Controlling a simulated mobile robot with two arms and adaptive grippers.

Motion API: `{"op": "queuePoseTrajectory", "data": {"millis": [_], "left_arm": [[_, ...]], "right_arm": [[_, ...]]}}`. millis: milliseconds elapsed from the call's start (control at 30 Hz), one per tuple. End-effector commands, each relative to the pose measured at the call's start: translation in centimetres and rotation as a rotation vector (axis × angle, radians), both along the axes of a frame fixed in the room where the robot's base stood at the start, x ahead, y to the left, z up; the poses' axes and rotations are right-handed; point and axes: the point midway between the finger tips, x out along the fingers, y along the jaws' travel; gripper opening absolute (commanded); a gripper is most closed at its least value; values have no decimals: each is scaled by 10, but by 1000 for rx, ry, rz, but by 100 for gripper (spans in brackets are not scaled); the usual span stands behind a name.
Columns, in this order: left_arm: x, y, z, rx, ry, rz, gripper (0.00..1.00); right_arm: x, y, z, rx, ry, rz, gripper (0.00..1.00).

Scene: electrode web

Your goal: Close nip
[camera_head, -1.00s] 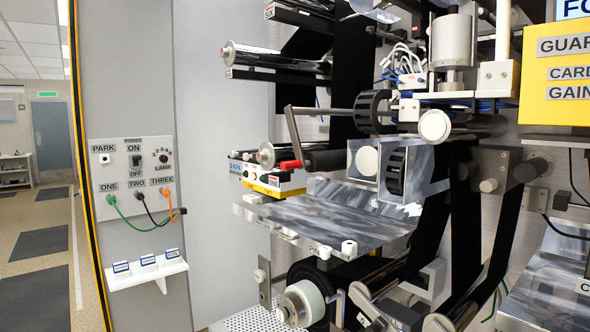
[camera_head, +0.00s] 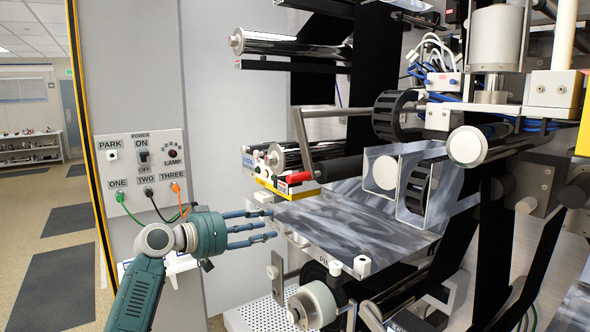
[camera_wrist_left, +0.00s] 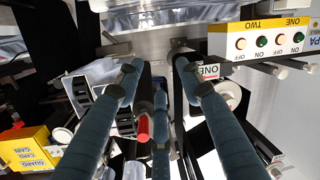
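The nip's crank lever (camera_head: 303,138) runs down from a shaft to a black grip (camera_head: 338,168) with a red end (camera_head: 297,177). The red end also shows in the left wrist view (camera_wrist_left: 143,128), between the fingers in the picture. A black toothed wheel (camera_head: 394,115) sits on the lever's shaft. My left gripper (camera_head: 270,226) is open and empty, its fingers stretched to the right, below and left of the red end in the head view. In the left wrist view its fingers (camera_wrist_left: 158,70) are spread apart. I cannot tell the depth gap to the lever. My right gripper is not in view.
A switch panel (camera_head: 142,172) with plugged cables stands behind the arm. A white roll (camera_head: 312,303) is lower down.

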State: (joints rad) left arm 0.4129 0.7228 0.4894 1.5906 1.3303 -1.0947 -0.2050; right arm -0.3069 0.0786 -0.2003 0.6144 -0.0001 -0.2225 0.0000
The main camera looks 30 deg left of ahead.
Motion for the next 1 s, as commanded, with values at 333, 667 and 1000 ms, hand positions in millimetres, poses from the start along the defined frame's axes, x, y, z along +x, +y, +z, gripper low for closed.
{"op": "queuePoseTrajectory", "data": {"millis": [333, 667, 1000], "left_arm": [[-44, -30, 128, 72, -177, -123, 37], [9, -52, 132, 67, -179, -123, 37], [49, -68, 127, 71, -178, -121, 37]], "right_arm": [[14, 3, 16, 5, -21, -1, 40], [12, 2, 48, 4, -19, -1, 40], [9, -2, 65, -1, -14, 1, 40]]}}
